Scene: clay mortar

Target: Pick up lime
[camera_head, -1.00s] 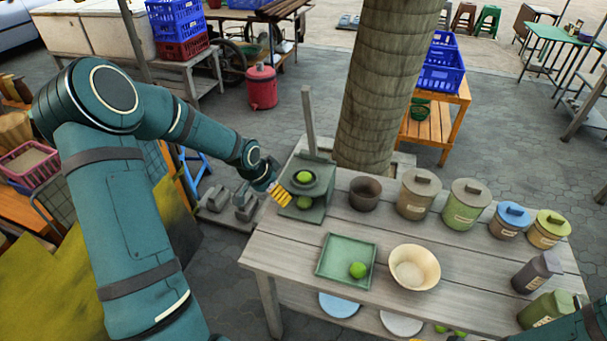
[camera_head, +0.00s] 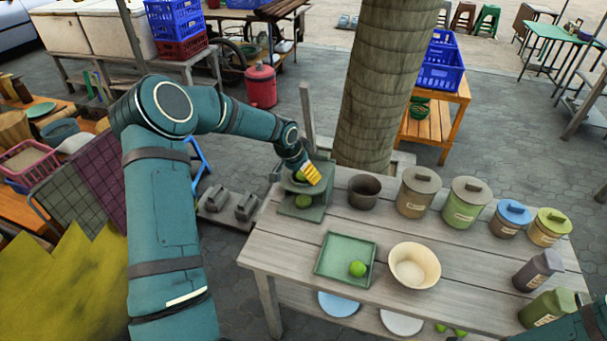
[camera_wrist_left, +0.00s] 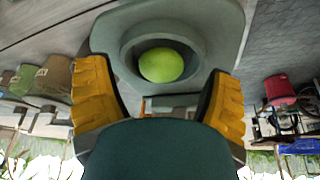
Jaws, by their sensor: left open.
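A green lime sits in the round cup of a grey-green two-level stand (camera_head: 302,213) at the table's far left corner. In the left wrist view this lime (camera_wrist_left: 161,65) lies in the cup between my yellow fingers. A third lime (camera_head: 357,268) lies in a square green tray (camera_head: 325,272). My left gripper (camera_head: 312,174) is open above the stand and partly hides the upper lime in the head view. Nothing is held. Only a piece of my right arm shows at the lower right; its gripper is out of view.
A dark cup (camera_head: 364,192) stands just right of the stand. Lidded canisters, including a grey one (camera_head: 416,195), line the table's back and right side. A cream bowl (camera_head: 414,266) stands beside the tray. A thick trunk (camera_head: 375,90) rises behind the table.

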